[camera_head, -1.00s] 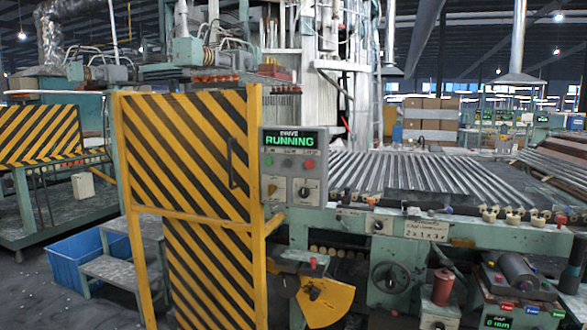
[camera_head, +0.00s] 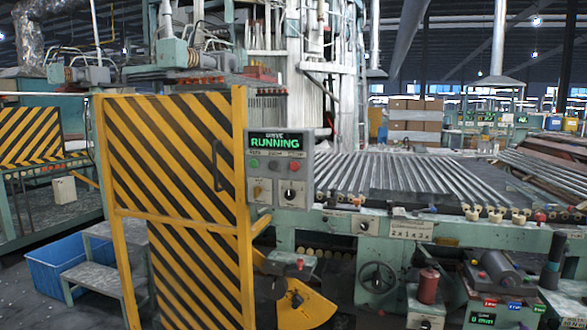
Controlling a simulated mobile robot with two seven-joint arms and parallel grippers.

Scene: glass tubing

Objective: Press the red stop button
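The red stop button (camera_head: 295,166) is on the right of a grey control box, in the row under its display. A green button (camera_head: 254,163) and a dark middle button (camera_head: 274,165) sit to its left. The green-lit display (camera_head: 275,143) reads RUNNING. Neither of my grippers is in view.
A yellow-and-black striped gate (camera_head: 172,180) stands just left of the box. A conveyor of glass tubes (camera_head: 400,178) runs to the right behind it. A blue crate (camera_head: 70,262) and metal steps (camera_head: 103,262) are at the lower left. A handwheel (camera_head: 377,278) is below the conveyor.

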